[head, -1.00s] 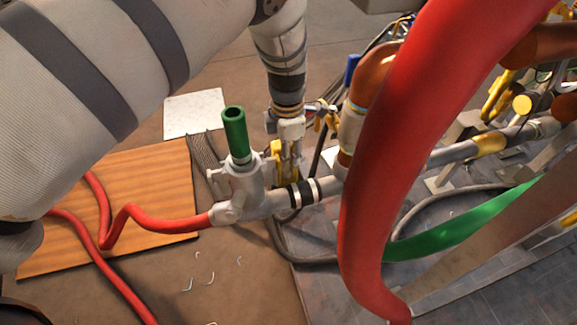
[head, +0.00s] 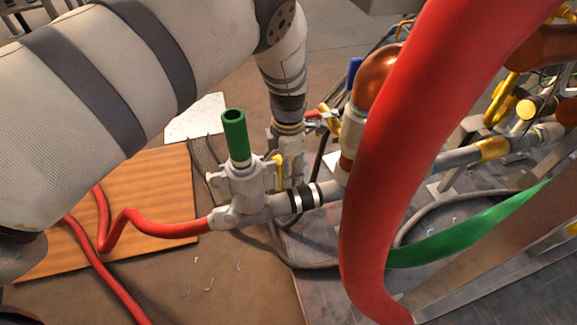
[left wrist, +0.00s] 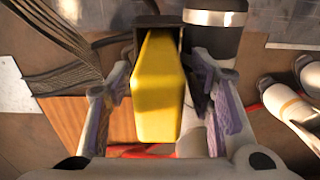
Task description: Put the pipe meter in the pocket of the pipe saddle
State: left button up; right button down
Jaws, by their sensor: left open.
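A yellow block, which looks like the pipe meter (left wrist: 158,90), is between the fingers of my left gripper (left wrist: 165,95) in the left wrist view. Gaps show on both sides, so the gripper is open around it. The block's far end meets a dark open-sided piece (left wrist: 148,21), probably the saddle pocket. I cannot tell how deep it sits. In the head view my left gripper (head: 288,158) is behind the grey pipe, and only a yellow sliver (head: 278,172) of the block shows beside it. My right gripper is not in view.
A grey tee fitting (head: 240,190) with an upright green tube (head: 235,135) stands close left of the gripper. A pipe with black bands (head: 303,196) runs beside it. A thick red hose (head: 400,150) hangs at the right. A wooden board (head: 165,185) lies on the floor.

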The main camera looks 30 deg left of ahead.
pick_arm(q)
notch_tip(320, 180, up, 12)
jog(key=p, duration=0.3)
jog(key=shift+r, duration=0.1)
jog(key=shift+s+d, duration=0.1)
